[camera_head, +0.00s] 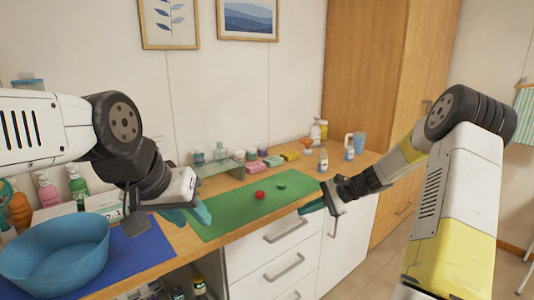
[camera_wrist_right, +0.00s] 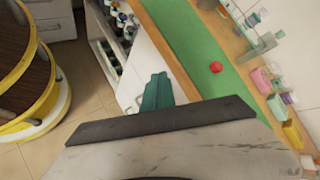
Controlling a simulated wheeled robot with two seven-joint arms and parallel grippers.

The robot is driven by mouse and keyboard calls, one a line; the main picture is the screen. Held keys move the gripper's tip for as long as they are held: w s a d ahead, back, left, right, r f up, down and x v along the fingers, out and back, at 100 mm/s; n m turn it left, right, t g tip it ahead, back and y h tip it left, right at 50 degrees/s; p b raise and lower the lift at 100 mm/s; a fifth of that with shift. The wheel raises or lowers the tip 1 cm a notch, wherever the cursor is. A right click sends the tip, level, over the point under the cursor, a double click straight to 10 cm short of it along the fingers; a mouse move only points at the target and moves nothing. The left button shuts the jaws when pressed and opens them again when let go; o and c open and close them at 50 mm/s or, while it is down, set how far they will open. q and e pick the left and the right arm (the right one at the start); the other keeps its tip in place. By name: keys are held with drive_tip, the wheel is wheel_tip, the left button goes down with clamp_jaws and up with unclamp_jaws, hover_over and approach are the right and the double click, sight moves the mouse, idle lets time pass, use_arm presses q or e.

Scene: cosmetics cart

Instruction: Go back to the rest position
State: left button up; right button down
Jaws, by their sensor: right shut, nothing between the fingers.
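My left gripper (camera_head: 198,213) hangs over the front edge of the counter, between the blue mat and the green mat. Its teal fingers are seen from the side, so I cannot tell whether they are open or shut. My right gripper (camera_head: 308,208) is in front of the counter, by the drawers, with its teal fingers pointing left. In the right wrist view its fingers (camera_wrist_right: 156,91) are together and hold nothing.
A red round item (camera_head: 260,195) and a small green one (camera_head: 281,187) lie on the green mat (camera_head: 225,220). A blue bowl (camera_head: 55,255) stands at left on the blue mat (camera_head: 150,250). Bottles (camera_head: 323,160) and a glass shelf (camera_head: 219,166) line the back. A tall wooden cabinet (camera_head: 375,70) stands right.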

drive_tip(key=s+a+r+n+h, duration=0.2)
drive_tip(key=s+r+n+h, duration=0.5)
drive_tip(key=s+r, duration=0.8)
drive_tip(key=s+d+r+n+t, duration=0.1)
drive_tip(key=s+r+n, duration=0.1)
drive_tip(key=s, duration=0.5)
drive_tip(key=s+d+r+n+t+h, duration=0.1)
drive_tip(key=s+d+n+t, duration=0.1)
drive_tip(key=s, duration=0.6)
drive_tip(key=shift+s+r+n+h, duration=0.2)
drive_tip(key=shift+r+n+h, duration=0.15)
drive_tip(key=shift+n, duration=0.45)
drive_tip(key=shift+d+r, duration=0.1)
